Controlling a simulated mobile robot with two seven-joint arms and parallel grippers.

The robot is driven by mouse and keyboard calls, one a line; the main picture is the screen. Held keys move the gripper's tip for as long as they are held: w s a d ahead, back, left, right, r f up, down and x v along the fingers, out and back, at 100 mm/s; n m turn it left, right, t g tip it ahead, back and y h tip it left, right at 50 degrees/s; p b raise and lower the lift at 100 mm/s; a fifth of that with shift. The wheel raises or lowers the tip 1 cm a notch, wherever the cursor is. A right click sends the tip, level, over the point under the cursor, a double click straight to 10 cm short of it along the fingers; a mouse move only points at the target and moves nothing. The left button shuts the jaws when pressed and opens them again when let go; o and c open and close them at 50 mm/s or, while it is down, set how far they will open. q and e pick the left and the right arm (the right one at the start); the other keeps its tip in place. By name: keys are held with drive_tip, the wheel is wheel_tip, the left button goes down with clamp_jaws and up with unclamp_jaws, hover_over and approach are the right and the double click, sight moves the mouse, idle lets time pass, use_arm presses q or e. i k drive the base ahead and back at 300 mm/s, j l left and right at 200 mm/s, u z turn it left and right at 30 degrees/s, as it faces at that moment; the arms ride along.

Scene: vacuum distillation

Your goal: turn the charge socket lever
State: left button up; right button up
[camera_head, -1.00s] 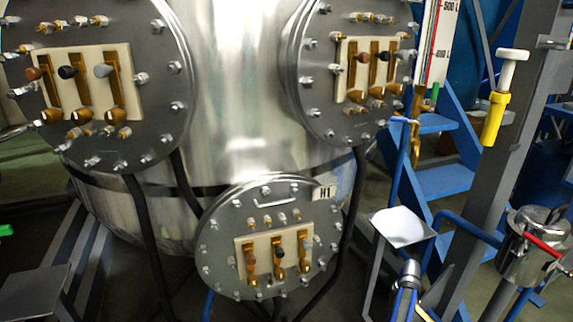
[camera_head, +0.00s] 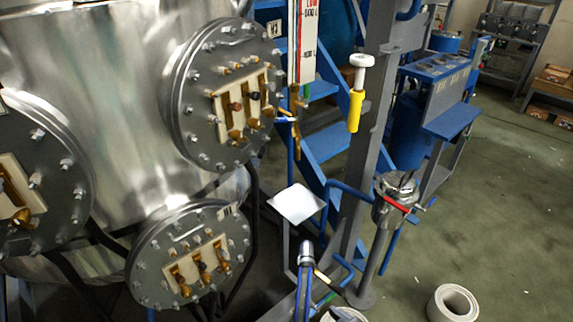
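Neither of my grippers is in view. I cannot tell for sure which part is the charge socket lever. A steel cylindrical fitting (camera_head: 395,192) stands on a grey post right of centre, with a red lever (camera_head: 396,204) across its front. A metal nozzle with blue hoses (camera_head: 305,255) points upward at the bottom centre. Nothing of mine touches any of these.
A large steel vessel (camera_head: 95,95) with bolted round flanges (camera_head: 200,245) fills the left. Blue steps (camera_head: 325,145) and a grey column (camera_head: 370,150) stand in the middle. A small plate (camera_head: 298,204) sticks out before them.

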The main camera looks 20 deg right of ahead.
sight(337, 288)
drive_tip(key=z, duration=1.05)
drive_tip(key=i+l+u, duration=0.15)
drive_tip(key=u, duration=0.2)
drive_tip(key=i+l+u, duration=0.1)
drive_tip(key=l+u, duration=0.25)
drive_tip(key=i+l+u, duration=0.1)
drive_tip(key=l+u, duration=0.15)
drive_tip(key=u, duration=0.15)
